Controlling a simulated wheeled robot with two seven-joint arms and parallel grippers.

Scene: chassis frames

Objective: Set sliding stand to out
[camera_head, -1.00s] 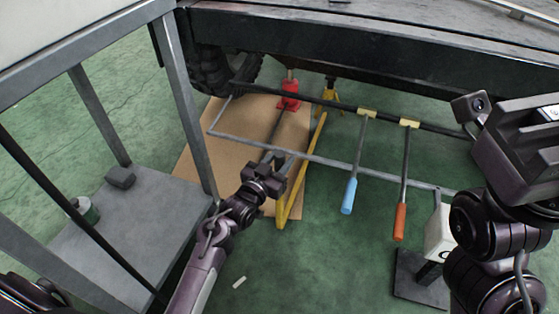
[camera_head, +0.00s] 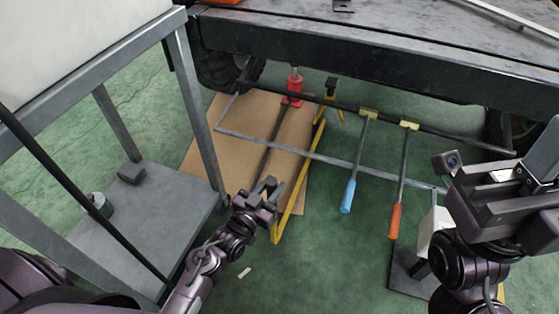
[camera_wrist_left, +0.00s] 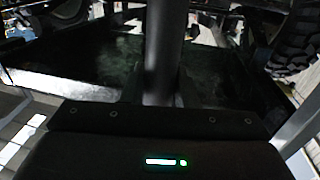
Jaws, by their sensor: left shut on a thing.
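A red stand (camera_head: 293,87) stands upright on the brown cardboard under the dark chassis beam. A dark rod (camera_head: 267,150) runs from near its foot toward me. My left gripper (camera_head: 270,190) is at the near end of that rod and shut on it. In the left wrist view the rod (camera_wrist_left: 163,55) rises from between the fingers, whose tips are dark and hard to see. A yellow stand (camera_head: 330,98) with a long yellow handle (camera_head: 297,185) is just right of it. My right gripper (camera_head: 515,190) is raised at the right; its jaw state is unclear.
A grey frame bar (camera_head: 325,158) crosses above the floor. A blue-handled lever (camera_head: 349,195) and an orange-handled lever (camera_head: 396,220) hang from the dark bar. A grey metal rack (camera_head: 150,205) stands at the left.

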